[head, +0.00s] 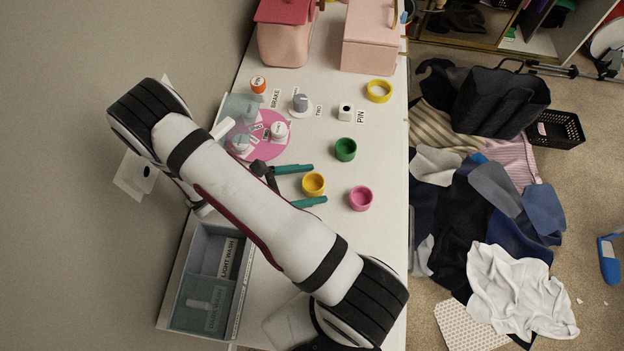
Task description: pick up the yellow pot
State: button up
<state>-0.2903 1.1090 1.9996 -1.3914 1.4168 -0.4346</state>
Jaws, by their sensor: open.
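A small round orange-yellow pot (313,184) with an open top stands on the white table top (375,265) in the head view. My gripper (319,183) is open, with two teal fingers pointing right. The pot appears between the fingertips, with a gap on each side. I cannot tell how far the fingers are above the table. A brighter yellow ring-shaped pot (379,91) lies farther back, near the right table edge.
A pink pot (360,198) and a green pot (345,149) stand close by. A pink disc (268,147) with white pieces lies behind my wrist. Pink boxes (369,40) stand at the back. A grey tray (181,324) is at front left. Clothes cover the floor on the right.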

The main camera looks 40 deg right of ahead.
jog(key=x, duration=0.3)
jog(key=shift+r, duration=0.1)
jog(key=c, duration=1.4)
notch_tip(320, 180, up, 10)
jog(key=w+a+r+n+t, duration=0.6)
jog(key=w+r+n+t, duration=0.35)
jog(key=w+r, duration=0.3)
jog(key=w+a+r+n+t+y, duration=0.2)
jog(key=a+r+n+t+y, duration=0.2)
jog(key=r, duration=0.5)
jog(key=w+a+r+n+t+y, duration=0.1)
jog(key=a+r+n+t+y, duration=0.3)
jog(key=r, duration=0.5)
jog(key=m+g+h, duration=0.8)
jog(key=m+g, duration=1)
send_over(320, 186)
notch_tip(320, 186, down, 30)
jog(key=shift+f, duration=0.25)
